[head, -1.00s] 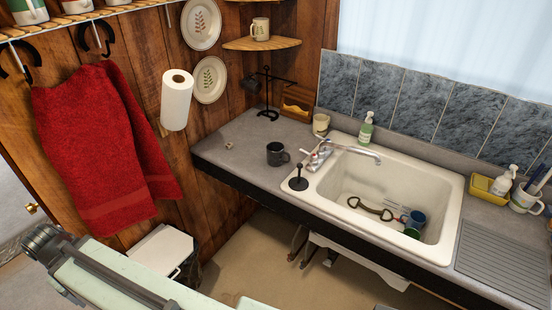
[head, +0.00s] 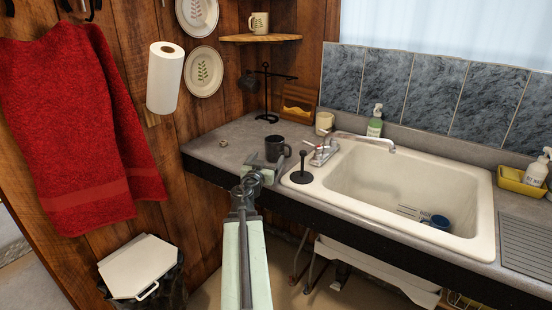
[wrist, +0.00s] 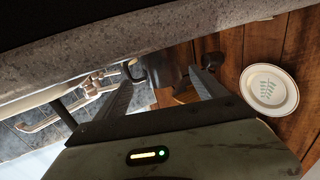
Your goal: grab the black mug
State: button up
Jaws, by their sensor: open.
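The black mug (head: 278,147) stands upright on the grey counter to the left of the sink, its handle toward the right in the head view. My gripper (head: 265,164) is open at the counter's front edge, just in front of the mug. In the tilted wrist view the dark mug (wrist: 168,68) shows beyond and between the two finger tips of my gripper (wrist: 164,78), with its handle on the left. I cannot tell whether either finger touches it.
The sink (head: 400,185) with a faucet (head: 360,142) and a black plunger-like thing (head: 302,170) lies to the right. A black stand (head: 266,95) and a cream cup (head: 324,122) stand behind the mug. The counter left of the mug is mostly clear.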

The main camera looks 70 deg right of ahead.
aim_at(271, 151)
jog(key=shift+w+d, duration=0.15)
jog(key=shift+d, duration=0.45)
jog(key=shift+w+d, duration=0.15)
jog(key=shift+d, duration=0.4)
jog(key=shift+s+d, duration=0.2)
jog(key=shift+d, duration=0.15)
jog(key=d, duration=0.5)
jog(key=shift+w, duration=0.15)
jog(key=shift+w+a, duration=0.15)
jog(key=shift+a, duration=0.05)
jog(key=c, duration=1.5)
